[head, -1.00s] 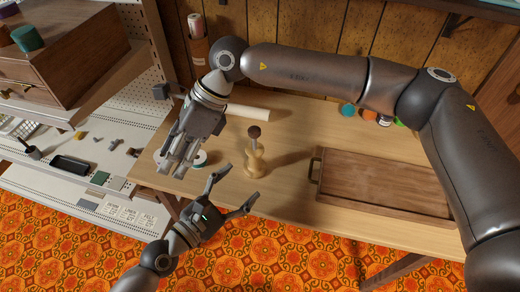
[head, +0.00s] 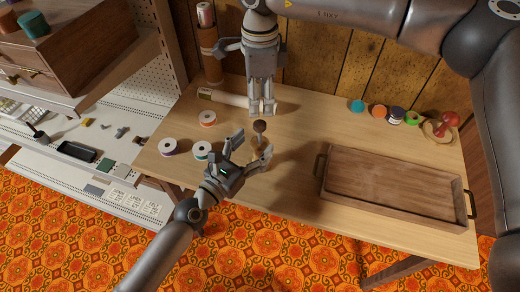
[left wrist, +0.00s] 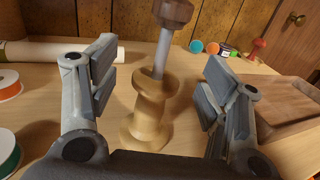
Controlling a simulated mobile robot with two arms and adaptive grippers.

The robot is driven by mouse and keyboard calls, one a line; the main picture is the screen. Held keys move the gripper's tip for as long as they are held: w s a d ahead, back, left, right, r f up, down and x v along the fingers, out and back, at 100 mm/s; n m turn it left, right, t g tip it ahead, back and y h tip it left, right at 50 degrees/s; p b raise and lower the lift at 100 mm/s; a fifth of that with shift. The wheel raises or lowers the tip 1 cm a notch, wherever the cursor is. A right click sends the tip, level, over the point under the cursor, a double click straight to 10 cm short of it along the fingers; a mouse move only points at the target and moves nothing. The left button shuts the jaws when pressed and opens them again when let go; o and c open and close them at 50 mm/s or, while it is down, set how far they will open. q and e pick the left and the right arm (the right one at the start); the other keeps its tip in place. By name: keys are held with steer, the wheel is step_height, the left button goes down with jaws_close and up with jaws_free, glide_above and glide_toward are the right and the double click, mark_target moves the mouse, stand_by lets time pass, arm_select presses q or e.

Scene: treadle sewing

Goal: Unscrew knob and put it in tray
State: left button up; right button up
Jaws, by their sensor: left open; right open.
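A dark brown knob (head: 260,127) sits on top of a thin metal rod, which rises from a turned pale wooden base (left wrist: 152,108) on the table. The knob shows at the top edge of the left wrist view (left wrist: 173,10). My left gripper (head: 252,146) is open, its fingers on either side of the base, with gaps visible in the left wrist view. My right gripper (head: 262,109) points down, open and empty, just above and behind the knob in the head view. The wooden tray (head: 390,185) with dark end handles lies empty on the right of the table.
Thread spools (head: 207,119) lie left of the base. A pale roll (head: 225,97) lies behind them. Small coloured items (head: 378,112) and a red-handled object (head: 449,119) stand at the back right. Bare table (head: 300,120) lies between base and tray.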

mark_target(259, 140)
arm_select(q)
steer(key=shift+x, duration=1.75)
jaws_close()
